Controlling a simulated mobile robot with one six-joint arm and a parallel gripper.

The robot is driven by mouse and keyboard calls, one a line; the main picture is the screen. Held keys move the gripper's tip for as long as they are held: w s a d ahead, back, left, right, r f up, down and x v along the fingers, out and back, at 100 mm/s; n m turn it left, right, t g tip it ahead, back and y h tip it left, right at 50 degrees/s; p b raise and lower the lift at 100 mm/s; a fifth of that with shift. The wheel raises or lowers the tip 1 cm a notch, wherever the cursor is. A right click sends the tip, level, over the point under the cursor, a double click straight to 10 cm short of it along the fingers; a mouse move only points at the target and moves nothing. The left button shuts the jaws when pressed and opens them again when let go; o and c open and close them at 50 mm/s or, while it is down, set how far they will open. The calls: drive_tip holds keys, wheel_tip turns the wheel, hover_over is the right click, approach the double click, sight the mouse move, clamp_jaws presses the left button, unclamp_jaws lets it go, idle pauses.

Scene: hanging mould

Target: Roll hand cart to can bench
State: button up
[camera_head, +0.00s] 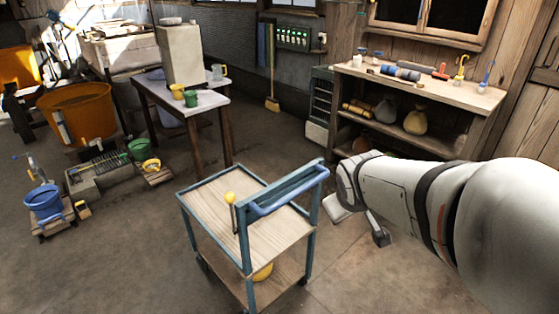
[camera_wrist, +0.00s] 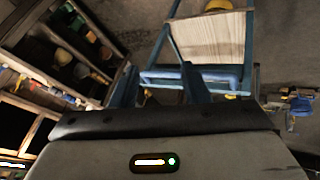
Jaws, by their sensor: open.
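The hand cart (camera_head: 222,205) stands in mid-floor, with a blue frame, two pale wood decks and a raised blue handle (camera_head: 290,193) on its right side. A yellow-knobbed stick stands at its top deck. My gripper (camera_wrist: 158,67) is open in the wrist view; the handle bar (camera_wrist: 222,80) shows close to the fingers, apparently apart, though depth is hard to judge. The fingers are not clear in the head view. A table (camera_head: 213,102) with a yellow can (camera_head: 177,91) and a green can (camera_head: 191,98) stands behind the cart and looks like the can bench.
A wooden workbench (camera_head: 440,83) with tools and sacks stands at the back right. A blue bucket (camera_head: 43,201), an orange tub (camera_head: 78,112) and a low grated block (camera_head: 97,172) occupy the left. Bare floor lies between cart and table. A broom (camera_head: 271,88) leans at the wall.

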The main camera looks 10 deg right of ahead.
sight(301, 193)
drive_tip(key=w+d+f+n+t+y+b, duration=0.1)
drive_tip(key=w+f+n+t+b, duration=0.3)
drive_tip(key=w, duration=0.4)
drive_tip(key=w+d+f+n+t+y+b, duration=0.2)
drive_tip(key=w+f+n, duration=0.3)
drive_tip(key=w, duration=0.4)
drive_tip(key=w+a+f+n+y+b, duration=0.1)
drive_tip(key=w+a+f+n+y, duration=0.1)
drive_tip(key=w+a+n, duration=0.1)
drive_tip(key=w+a+f+n+y+b, duration=0.2)
drive_tip(key=w+a+f+n+y, duration=0.1)
drive_tip(key=n, duration=0.2)
drive_tip(key=w+a+f+n+y+b, duration=0.1)
drive_tip(key=w+a+f+n+y, duration=0.1)
drive_tip(key=w+f+n+y, duration=0.1)
drive_tip(key=shift+a+n+b, duration=0.35)
drive_tip(key=shift+a+n, duration=0.05)
drive_tip(key=shift+n, duration=0.2)
clamp_jaws()
